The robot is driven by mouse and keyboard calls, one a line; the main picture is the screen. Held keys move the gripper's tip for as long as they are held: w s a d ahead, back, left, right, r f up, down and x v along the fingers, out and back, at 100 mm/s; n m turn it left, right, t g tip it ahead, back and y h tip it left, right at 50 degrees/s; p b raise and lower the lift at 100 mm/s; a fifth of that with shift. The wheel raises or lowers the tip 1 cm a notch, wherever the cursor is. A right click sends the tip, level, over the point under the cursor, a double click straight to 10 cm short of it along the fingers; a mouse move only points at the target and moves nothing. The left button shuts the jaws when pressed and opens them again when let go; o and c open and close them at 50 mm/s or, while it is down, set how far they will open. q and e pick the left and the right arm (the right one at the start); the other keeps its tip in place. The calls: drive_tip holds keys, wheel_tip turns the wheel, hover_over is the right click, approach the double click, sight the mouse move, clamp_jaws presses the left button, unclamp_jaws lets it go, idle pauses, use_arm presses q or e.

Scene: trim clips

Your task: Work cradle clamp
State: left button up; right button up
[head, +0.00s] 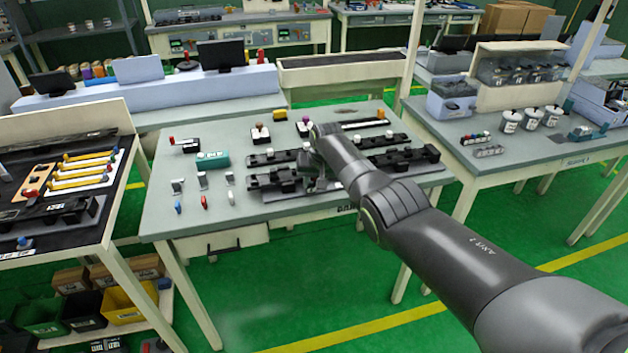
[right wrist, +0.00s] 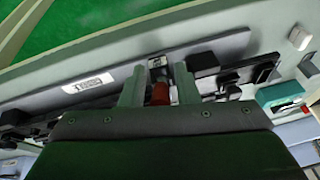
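Long black cradles lie in rows on the grey table; one is at the front left (head: 270,180) and another at the right (head: 405,158). My right gripper (head: 316,182) is low over the front cradles, mostly hidden by its own arm in the head view. In the right wrist view its two fingers (right wrist: 160,88) stand apart, with a red handle-like piece (right wrist: 160,95) between them. Narrow gaps seem to show on both sides of that piece. A metal part (right wrist: 157,63) lies just beyond the fingertips. I cannot tell whether it belongs to a clamp. My left gripper is not in view.
Three small pieces with blue (head: 178,208), red (head: 203,201) and white (head: 231,197) ends lie at the table's left front. A teal block (head: 212,160) and a red-handled black device (head: 184,146) are behind them. The front left corner is clear.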

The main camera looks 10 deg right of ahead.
drive_tip(key=shift+o, duration=0.7)
drive_tip(key=shift+w, duration=0.1)
drive_tip(key=shift+r, duration=0.2)
drive_tip(key=shift+p+v, duration=1.05)
drive_tip(key=shift+v, duration=0.3)
drive_tip(key=b+v, duration=0.1)
drive_tip(key=v, duration=1.3)
drive_tip(key=shift+s+b, duration=0.25)
drive_tip(key=shift+b, duration=0.1)
drive_tip(key=shift+r, duration=0.15)
